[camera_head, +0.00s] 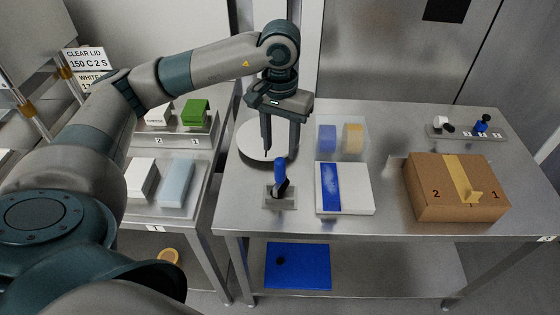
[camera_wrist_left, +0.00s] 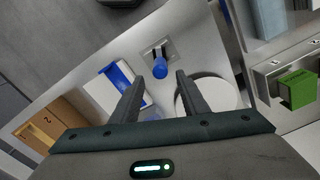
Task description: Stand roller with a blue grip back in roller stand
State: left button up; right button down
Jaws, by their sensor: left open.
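The roller with a blue grip (camera_head: 280,174) stands nearly upright, leaning a little, at the small grey roller stand (camera_head: 272,203) near the table's front edge. A dark part shows at its lower end; I cannot tell how fully it is seated. In the left wrist view the blue grip (camera_wrist_left: 160,69) points toward the camera, with the stand (camera_wrist_left: 171,49) behind it. My left gripper (camera_head: 279,152) is open and points down, just behind and above the grip. In the wrist view its fingertips (camera_wrist_left: 160,78) lie on either side of the grip, apart from it. My right gripper is out of view.
A round white disc (camera_head: 250,142) lies behind the left gripper. A white board with a blue strip (camera_head: 355,188), a clear tray with blue and tan blocks (camera_head: 340,122) and a cardboard box (camera_head: 430,190) are to the right. Bare table shows between tray and box.

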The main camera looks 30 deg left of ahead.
pick_arm(q)
notch_tip(320, 180, up, 3)
jog(key=shift+f+b, duration=0.1)
jog(key=shift+b, duration=0.3)
jog(key=shift+r, duration=0.3)
jog(key=shift+s, duration=0.1)
